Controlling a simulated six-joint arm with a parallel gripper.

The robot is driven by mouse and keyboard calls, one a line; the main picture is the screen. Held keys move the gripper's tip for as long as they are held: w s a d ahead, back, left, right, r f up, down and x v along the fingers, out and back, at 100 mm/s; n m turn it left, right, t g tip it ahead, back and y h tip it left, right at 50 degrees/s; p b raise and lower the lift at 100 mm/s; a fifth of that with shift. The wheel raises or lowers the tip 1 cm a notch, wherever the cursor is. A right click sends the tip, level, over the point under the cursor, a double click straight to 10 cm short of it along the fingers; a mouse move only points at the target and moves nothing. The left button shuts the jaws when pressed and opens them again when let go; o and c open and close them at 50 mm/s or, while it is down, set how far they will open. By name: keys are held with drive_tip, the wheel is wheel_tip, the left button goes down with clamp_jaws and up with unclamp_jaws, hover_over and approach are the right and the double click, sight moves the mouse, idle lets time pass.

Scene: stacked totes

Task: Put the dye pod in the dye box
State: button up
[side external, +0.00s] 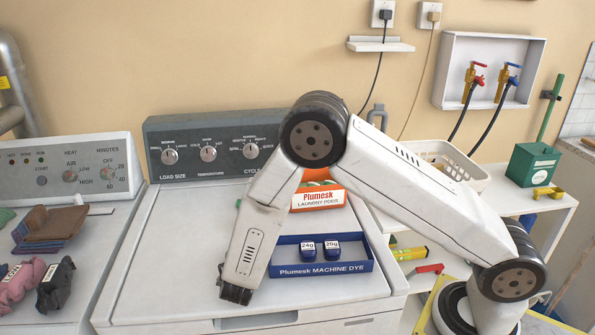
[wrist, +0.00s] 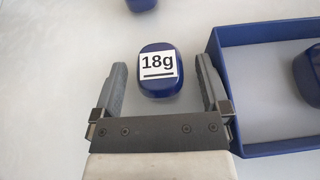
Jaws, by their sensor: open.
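The blue dye box (side external: 322,269), an open tray marked "Plumesk MACHINE DYE", stands on the white washer top. Two dark blue pods, labelled 24g (side external: 308,249) and 20g (side external: 332,249), sit inside it. In the wrist view, a blue pod labelled 18g (wrist: 158,72) lies outside the box (wrist: 222,85), to its left. My gripper (wrist: 161,66) is open, with one finger on each side of this pod and visible gaps. Another blue pod (wrist: 141,4) is cut off at the top edge. In the side view, my gripper (side external: 236,294) hides the 18g pod.
An orange and white "Plumesk" laundry pods box (side external: 318,199) stands behind the dye box. The washer's control panel (side external: 215,145) rises at the back. A dryer with folded cloths (side external: 52,228) is at left. A shelf with a white basket (side external: 440,165) is at right.

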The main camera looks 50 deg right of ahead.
drive_tip(key=shift+v, duration=3.85)
drive_tip(key=shift+o, duration=0.3)
drive_tip(key=shift+d, duration=0.1)
drive_tip(key=shift+r, duration=0.1)
